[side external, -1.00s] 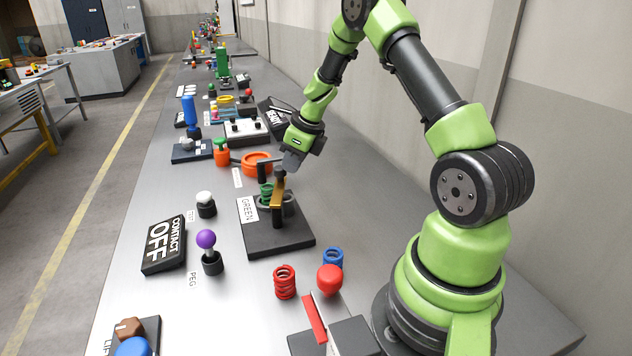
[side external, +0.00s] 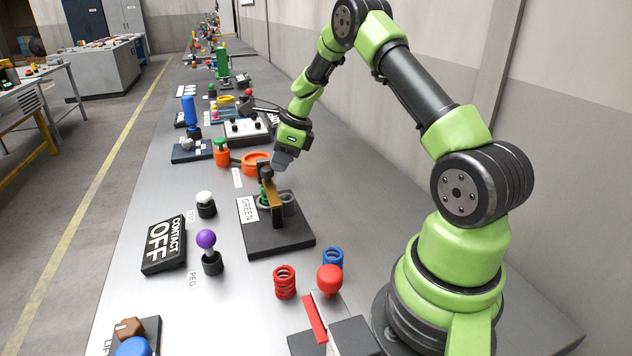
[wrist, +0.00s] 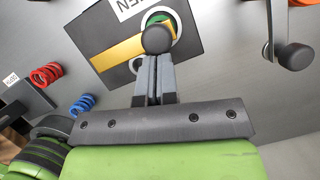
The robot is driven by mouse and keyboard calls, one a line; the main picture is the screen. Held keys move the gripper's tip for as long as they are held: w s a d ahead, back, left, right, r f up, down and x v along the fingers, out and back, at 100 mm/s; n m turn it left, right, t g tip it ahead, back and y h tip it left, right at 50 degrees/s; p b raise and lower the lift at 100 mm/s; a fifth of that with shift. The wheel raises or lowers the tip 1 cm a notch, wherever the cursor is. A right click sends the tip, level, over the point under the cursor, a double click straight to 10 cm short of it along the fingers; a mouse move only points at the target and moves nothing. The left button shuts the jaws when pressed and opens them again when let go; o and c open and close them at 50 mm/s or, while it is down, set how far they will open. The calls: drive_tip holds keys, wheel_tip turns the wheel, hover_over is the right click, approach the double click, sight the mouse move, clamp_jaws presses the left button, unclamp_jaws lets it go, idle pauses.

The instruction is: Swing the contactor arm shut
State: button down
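The contactor arm is a brass bar (side external: 273,197) with a black knob (wrist: 156,39) at one end, on a dark base plate (side external: 277,238) labelled GREEN. In the wrist view the bar (wrist: 118,52) runs slantwise, with its knob end over a green ring-shaped part (wrist: 160,17). My gripper (side external: 281,162) is above the plate's far side. In the wrist view its fingers (wrist: 153,58) are together, with their tips right at the knob. They look empty, and I cannot tell whether they touch the knob. A sign (side external: 164,244) reads CONTACT OFF.
An orange ring (side external: 257,160) with a crank stands just beyond the plate; its crank knob (wrist: 295,56) is beside my gripper. Red (side external: 285,282) and blue (side external: 333,258) springs and a purple-topped peg (side external: 206,240) stand nearer. The bench right of the plate is clear.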

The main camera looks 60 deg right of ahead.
drive_tip(key=shift+s+a+f, duration=0.1)
drive_tip(key=s+d+r, duration=0.3)
drive_tip(key=s+r, duration=0.3)
drive_tip(key=r, duration=0.3)
drive_tip(key=shift+s+d+r, duration=0.3)
drive_tip(key=shift+s, duration=0.05)
